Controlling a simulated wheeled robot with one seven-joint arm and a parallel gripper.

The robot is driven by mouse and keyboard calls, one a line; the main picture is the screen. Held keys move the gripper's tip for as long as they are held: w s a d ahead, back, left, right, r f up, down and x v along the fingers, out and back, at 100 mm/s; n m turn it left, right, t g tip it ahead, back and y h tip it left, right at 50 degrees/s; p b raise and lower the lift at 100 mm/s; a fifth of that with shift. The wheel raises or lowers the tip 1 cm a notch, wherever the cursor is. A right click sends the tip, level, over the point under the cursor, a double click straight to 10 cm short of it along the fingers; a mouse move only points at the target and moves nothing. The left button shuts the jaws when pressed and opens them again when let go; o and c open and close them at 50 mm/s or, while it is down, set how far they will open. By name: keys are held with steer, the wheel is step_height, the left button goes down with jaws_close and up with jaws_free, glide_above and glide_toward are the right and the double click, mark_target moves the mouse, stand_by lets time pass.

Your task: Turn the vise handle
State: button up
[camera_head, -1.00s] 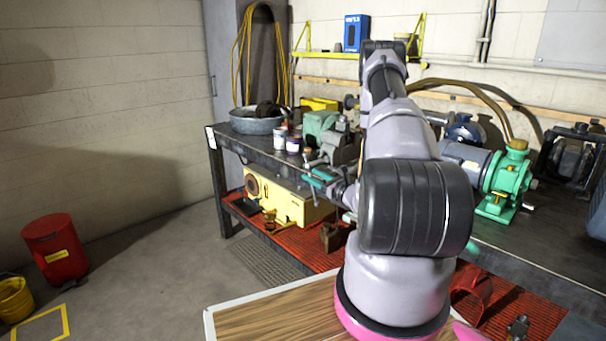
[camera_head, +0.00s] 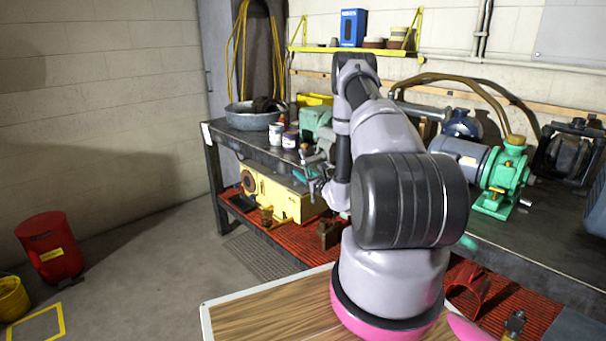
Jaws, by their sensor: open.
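The vise (camera_head: 323,139) is a grey-green metal body at the front edge of the workbench, left of my arm. My raised arm hides part of it. Its handle is too small and too crowded by my arm's end to make out clearly. My gripper (camera_head: 308,176) is low at the bench's front edge, just below and in front of the vise, with a bit of teal showing on it. It is open, and I see nothing held in it. I cannot tell whether it touches the handle.
The bench (camera_head: 234,143) carries a metal basin (camera_head: 247,121), small cans (camera_head: 289,139) and a green pump (camera_head: 503,178). A yellow machine (camera_head: 281,200) sits on the red lower shelf. A red bin (camera_head: 50,250) stands at left; the floor between is clear.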

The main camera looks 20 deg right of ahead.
steer(key=shift+w, duration=0.15)
jaws_close()
stand_by(1.4)
